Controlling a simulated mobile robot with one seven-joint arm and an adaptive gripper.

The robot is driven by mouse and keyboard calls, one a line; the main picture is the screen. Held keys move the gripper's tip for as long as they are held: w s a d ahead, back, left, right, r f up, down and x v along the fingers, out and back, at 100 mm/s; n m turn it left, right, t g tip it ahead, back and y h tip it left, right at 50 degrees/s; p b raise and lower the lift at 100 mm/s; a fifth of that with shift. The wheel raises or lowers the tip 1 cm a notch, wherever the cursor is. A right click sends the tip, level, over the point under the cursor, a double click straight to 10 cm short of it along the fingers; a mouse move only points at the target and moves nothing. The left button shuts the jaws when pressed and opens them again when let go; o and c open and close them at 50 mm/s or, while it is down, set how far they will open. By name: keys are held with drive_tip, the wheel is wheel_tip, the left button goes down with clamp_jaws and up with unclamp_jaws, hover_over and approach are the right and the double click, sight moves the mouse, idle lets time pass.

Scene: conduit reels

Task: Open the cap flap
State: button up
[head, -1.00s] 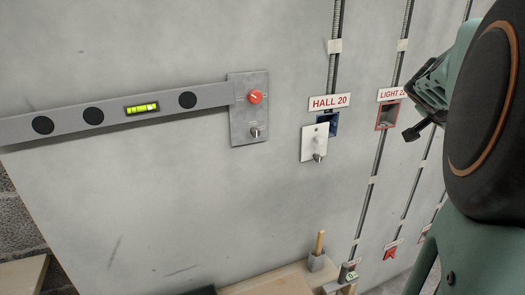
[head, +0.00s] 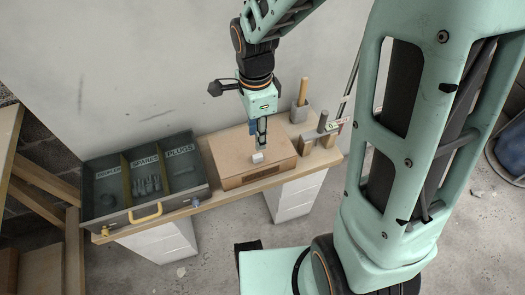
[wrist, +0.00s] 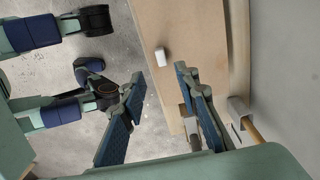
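No cap flap can be made out in the current views. My gripper (head: 261,140) points down over a tan wooden board or box (head: 226,150) on the workbench in the head view. A small white block (head: 257,157) sits on the board just below the fingertips. In the wrist view my gripper (wrist: 160,78) has its two blue-padded fingers apart, with nothing between them. The white block (wrist: 161,56) shows there beyond the fingertips, on the board (wrist: 182,20). Contact between gripper and block cannot be seen.
A grey drawer tray (head: 120,218) with labelled compartments and a yellow handle stands at the bench's left. A grey holder with a wooden-handled tool (head: 303,92) stands at the back right, beside metal blocks (head: 307,145). The grey wall (head: 130,60) rises behind. Floor in front shows free room.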

sight(258, 156)
wheel_tip(258, 156, down, 10)
drive_tip(key=b, duration=0.2)
drive_tip(key=shift+w+b, duration=0.1)
drive_tip(key=shift+b, duration=0.2)
drive_tip(key=shift+r, duration=0.1)
clamp_jaws()
